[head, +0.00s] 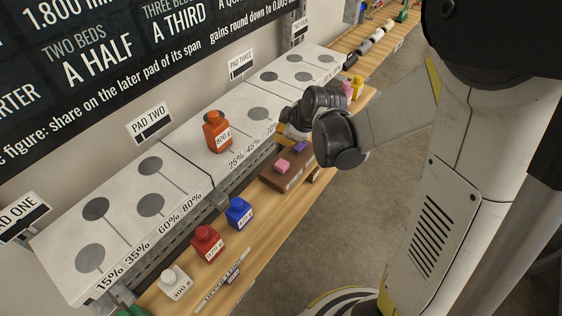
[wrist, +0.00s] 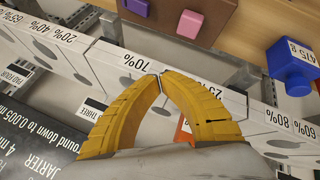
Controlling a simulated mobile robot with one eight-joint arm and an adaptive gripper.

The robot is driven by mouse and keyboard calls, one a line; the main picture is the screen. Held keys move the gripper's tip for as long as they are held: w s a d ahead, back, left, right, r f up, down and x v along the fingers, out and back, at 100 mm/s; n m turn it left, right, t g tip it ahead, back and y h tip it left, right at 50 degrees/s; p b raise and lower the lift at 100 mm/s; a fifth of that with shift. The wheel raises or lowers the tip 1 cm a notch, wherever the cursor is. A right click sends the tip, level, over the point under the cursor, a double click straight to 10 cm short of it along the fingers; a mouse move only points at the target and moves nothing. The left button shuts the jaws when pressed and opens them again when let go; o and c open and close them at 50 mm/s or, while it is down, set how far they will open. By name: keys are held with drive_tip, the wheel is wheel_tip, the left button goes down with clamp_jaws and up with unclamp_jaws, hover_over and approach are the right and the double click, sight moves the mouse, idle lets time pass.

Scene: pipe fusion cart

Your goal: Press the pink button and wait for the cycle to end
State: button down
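The pink button (head: 282,165) sits on top of a brown box (head: 276,181) on the wooden bench, beside a purple button (head: 299,148). In the wrist view the pink button (wrist: 189,24) is at the top, right of the purple button (wrist: 137,6), on the brown box (wrist: 228,12). My gripper (wrist: 160,76) has its yellow fingers curved together with the tips meeting, and nothing shows between them. It is apart from the pink button. In the head view my gripper (head: 290,134) is partly hidden by my wrist, near the pads' front edge behind the box.
White pads (head: 180,178) with grey discs line the wall side. An orange bottle (head: 216,136) stands on one pad. White (head: 173,285), red (head: 206,246) and blue (head: 239,213) bottles stand on the bench (head: 262,232). A yellow bottle (head: 357,86) stands farther along.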

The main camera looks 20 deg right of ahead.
sight(281, 161)
drive_tip(key=shift+f, duration=0.1)
wheel_tip(281, 161, down, 8)
drive_tip(key=b, duration=0.7)
drive_tip(key=shift+f, duration=0.25)
idle(0.9)
drive_tip(key=shift+f+b, duration=0.45)
drive_tip(key=shift+b, duration=0.15)
drive_tip(key=shift+f+b, duration=0.55)
idle(0.5)
drive_tip(key=shift+r, duration=0.1)
drive_tip(key=shift+r+p, duration=0.8)
drive_tip(key=shift+r, duration=0.1)
drive_tip(key=shift+r+p, duration=2)
drive_tip(key=shift+r, duration=0.5)
